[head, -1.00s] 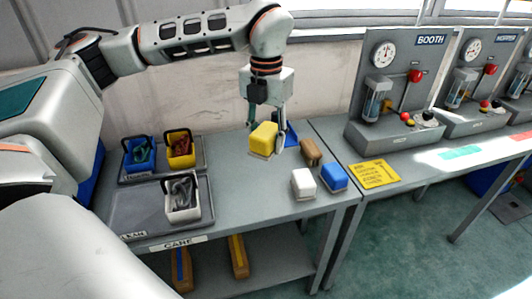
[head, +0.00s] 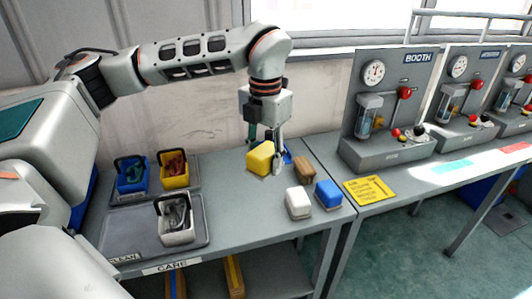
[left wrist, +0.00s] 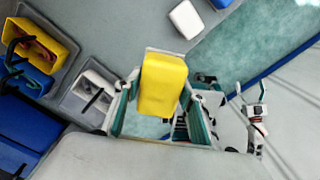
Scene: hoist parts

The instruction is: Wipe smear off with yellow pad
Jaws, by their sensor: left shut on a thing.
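My left gripper (head: 268,160) is shut on the yellow pad (head: 260,156) and holds it, tilted, above the back of the grey bench (head: 240,218). In the left wrist view the yellow pad (left wrist: 163,84) sits between the fingers of the left gripper (left wrist: 160,95). A white pad (head: 299,203) and a blue pad (head: 328,195) rest on the bench to the right and nearer. I cannot make out a smear for certain. What seems to be my right gripper (left wrist: 252,115) shows small at the right of the left wrist view; its jaws are unclear.
Blue (head: 132,174), yellow (head: 173,168) and white (head: 176,221) bins stand on grey trays at left. A brown block (head: 305,169) lies right of the gripper. A yellow sign (head: 369,190) lies before the BOOTH panel (head: 393,110). Bare bench lies between trays and pads.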

